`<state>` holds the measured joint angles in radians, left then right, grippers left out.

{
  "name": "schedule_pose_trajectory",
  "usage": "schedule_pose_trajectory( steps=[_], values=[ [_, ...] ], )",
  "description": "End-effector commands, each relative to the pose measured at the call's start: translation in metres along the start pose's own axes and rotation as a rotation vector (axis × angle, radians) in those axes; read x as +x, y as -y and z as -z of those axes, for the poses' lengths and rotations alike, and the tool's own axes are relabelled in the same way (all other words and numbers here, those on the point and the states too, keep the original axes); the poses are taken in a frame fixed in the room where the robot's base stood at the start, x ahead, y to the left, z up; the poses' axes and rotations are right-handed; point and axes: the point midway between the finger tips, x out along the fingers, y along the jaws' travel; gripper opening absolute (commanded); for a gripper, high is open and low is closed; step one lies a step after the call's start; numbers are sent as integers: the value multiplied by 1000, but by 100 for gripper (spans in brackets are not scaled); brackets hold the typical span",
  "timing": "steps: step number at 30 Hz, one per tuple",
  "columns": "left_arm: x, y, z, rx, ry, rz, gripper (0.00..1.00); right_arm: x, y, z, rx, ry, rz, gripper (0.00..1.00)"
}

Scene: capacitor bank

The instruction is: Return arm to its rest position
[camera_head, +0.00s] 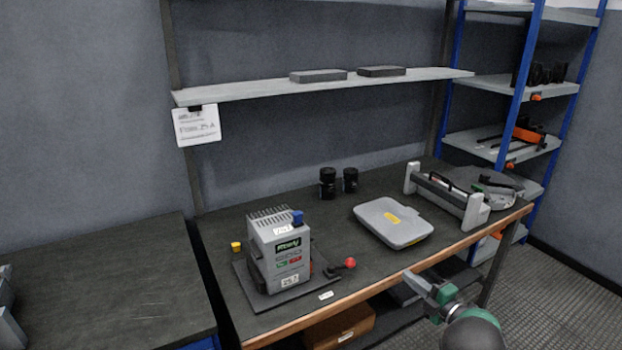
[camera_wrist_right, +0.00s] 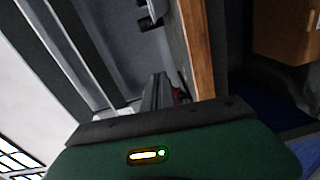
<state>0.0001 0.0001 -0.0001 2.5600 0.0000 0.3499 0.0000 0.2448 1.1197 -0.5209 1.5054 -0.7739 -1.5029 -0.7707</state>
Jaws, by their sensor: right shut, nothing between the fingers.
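My right gripper (camera_head: 413,281) comes in at the lower right of the head view, with its green wrist behind it. It is shut and empty, in front of the bench's wooden front edge and apart from the things on the bench. In the right wrist view the shut fingers (camera_wrist_right: 160,92) stick out past the dark green housing, beside the wooden edge. My left gripper cannot be made out in either view.
The workbench (camera_head: 330,230) holds a grey capacitor unit (camera_head: 280,250), a red-knobbed lever (camera_head: 349,263), a grey case (camera_head: 393,222) and a handled frame (camera_head: 450,195). A cardboard box (camera_head: 340,327) sits below. A shelf (camera_head: 330,85) hangs above. Blue-posted racks (camera_head: 520,80) stand right.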

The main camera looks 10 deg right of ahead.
Motion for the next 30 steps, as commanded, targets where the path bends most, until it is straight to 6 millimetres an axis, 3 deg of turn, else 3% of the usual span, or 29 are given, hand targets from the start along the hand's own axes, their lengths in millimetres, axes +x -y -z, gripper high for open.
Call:
schedule_pose_trajectory(
  steps=[1,3,5,6,8,12,18,24,25,30],
  values=[
    [0,0,0,0,0,0,36,5,-18,-6,69,91,-2,0],
    [0,0,0,0,0,0,36,4,-32,-14,246,276,17,0],
    [0,0,0,0,0,0,36,-5,-34,-9,447,440,47,0],
    [0,0,0,0,0,0,36,-15,-28,3,589,542,80,0],
    [0,0,0,0,0,0,36,-36,-13,35,802,680,147,0],
    [0,0,0,0,0,0,36,-97,30,128,1168,930,341,0],
    [0,0,0,0,0,0,36,-173,64,225,1395,1149,556,0],
    [0,0,0,0,0,0,36,-246,81,298,1500,1332,731,0],
    [-23,0,5,0,2,0,36,-244,56,298,1502,1332,727,0],
    [-80,0,19,0,-1,0,36,-244,0,301,1499,1330,726,0]
  ],
)
